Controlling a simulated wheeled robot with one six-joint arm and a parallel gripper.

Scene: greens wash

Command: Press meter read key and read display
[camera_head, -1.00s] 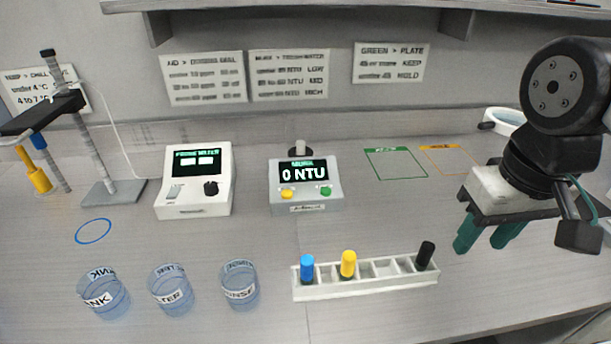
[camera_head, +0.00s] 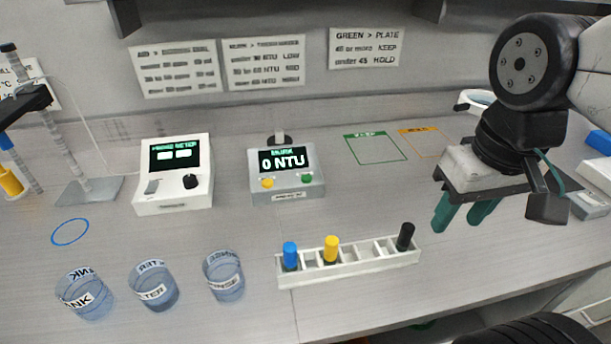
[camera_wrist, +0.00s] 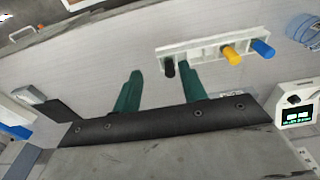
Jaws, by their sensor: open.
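The turbidity meter (camera_head: 288,192) is a grey box on the bench, its dark display reading "0 NTU" under a smaller word that looks like "BLANK". A yellow key (camera_head: 267,183) and a green key (camera_head: 306,178) sit below the display; their labels are too small to read. A dark knob-like part stands at its back. My gripper (camera_head: 464,215), with two green fingers, is open and empty above the bench, to the right of the meter and well apart from it. The fingers also show in the wrist view (camera_wrist: 160,90).
A white rack (camera_head: 350,266) holds blue, yellow and black-capped vials in front of the meter. Several labelled beakers (camera_head: 153,287) stand front left. A probe meter (camera_head: 173,190) is left of the meter. Green (camera_head: 347,145) and orange outlines mark bench areas behind my gripper.

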